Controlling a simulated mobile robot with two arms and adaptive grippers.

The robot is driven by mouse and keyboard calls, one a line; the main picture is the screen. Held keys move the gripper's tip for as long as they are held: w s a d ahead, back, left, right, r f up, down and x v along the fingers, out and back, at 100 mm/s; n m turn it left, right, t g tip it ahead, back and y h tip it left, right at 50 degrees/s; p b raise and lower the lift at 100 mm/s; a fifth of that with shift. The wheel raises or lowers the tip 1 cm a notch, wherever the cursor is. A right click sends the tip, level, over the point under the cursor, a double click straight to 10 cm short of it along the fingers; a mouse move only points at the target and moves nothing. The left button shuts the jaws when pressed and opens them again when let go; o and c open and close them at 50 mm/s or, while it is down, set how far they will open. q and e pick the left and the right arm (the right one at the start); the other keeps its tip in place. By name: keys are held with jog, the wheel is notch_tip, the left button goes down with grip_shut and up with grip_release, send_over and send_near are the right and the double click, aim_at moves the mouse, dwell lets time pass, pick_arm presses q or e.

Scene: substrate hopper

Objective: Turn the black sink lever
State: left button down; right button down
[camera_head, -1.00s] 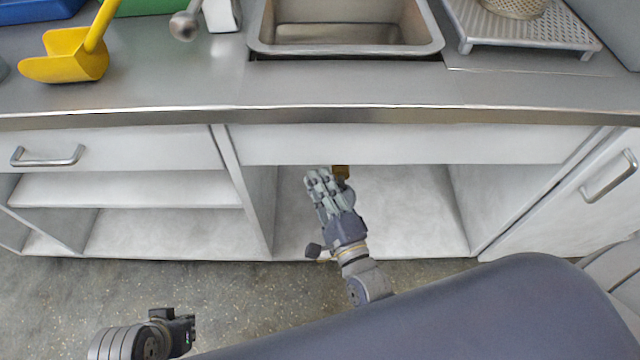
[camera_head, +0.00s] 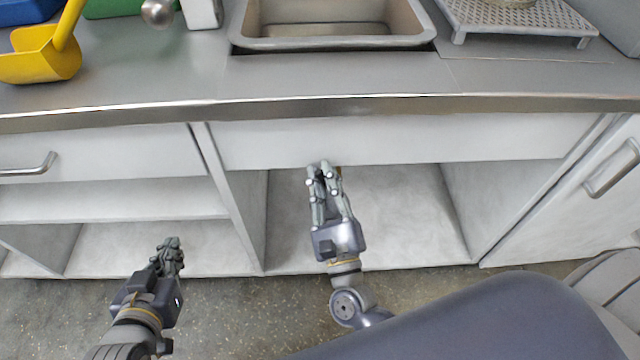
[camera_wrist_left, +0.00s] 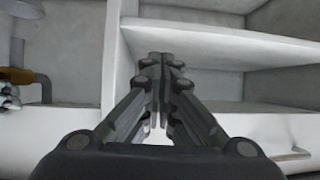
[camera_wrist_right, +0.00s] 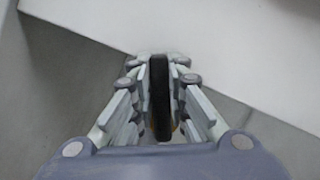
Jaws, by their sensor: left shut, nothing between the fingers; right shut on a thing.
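The black lever (camera_wrist_right: 160,98) shows as a dark upright bar in the right wrist view. My right gripper (camera_wrist_right: 160,65) is shut on it, with fingers on both sides. In the head view my right gripper (camera_head: 323,168) is at the open bay under the sink, and its fingers hide the lever. A sliver of brass fitting (camera_head: 340,172) shows beside the fingertips. In the left wrist view the brass fitting (camera_wrist_left: 20,74) and a curved pipe are at the left edge. My left gripper (camera_head: 170,244) is shut and empty, in front of the left shelves; its fingers (camera_wrist_left: 162,62) meet.
The steel sink (camera_head: 335,42) is set in the counter (camera_head: 330,82) above the bay. Left of the bay are shelves (camera_head: 120,203) and a drawer with a handle; at right is a cabinet door (camera_head: 560,210). A yellow scoop (camera_head: 40,62) lies on the counter.

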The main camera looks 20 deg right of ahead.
pick_arm(q)
jog(key=w+d+r+t+h+b, duration=0.1)
jog(key=w+r+t, duration=0.15)
jog(key=r, duration=0.25)
jog(key=w+d+r+t+h+b, duration=0.1)
jog(key=d+r+t, duration=0.15)
jog(key=r, duration=0.25)
pick_arm(e)
jog(key=m, duration=0.1)
jog(key=d+m+h, duration=0.1)
jog(key=m, duration=0.1)
jog(key=shift+s+m+h, duration=0.15)
jog(key=shift+m+h, duration=0.15)
jog(key=shift+s+d+r+m+h+b, duration=0.1)
jog(key=shift+d+m+h+b, duration=0.1)
jog(key=shift+m+h+b, duration=0.75)
jog(key=shift+d+m+h, duration=0.25)
jog(key=shift+m, duration=0.8)
pick_arm(q)
jog(key=s+r+t+h, duration=0.2)
jog(key=s+r+t, duration=0.2)
jog(key=r+t, duration=0.4)
jog(key=shift+s+a+r+m+b, duration=0.2)
jog(key=shift+a+r+m+b, duration=0.15)
jog(key=shift+r, duration=1.75)
pick_arm(e)
jog(key=shift+r, duration=0.15)
jog(key=shift+m, duration=0.3)
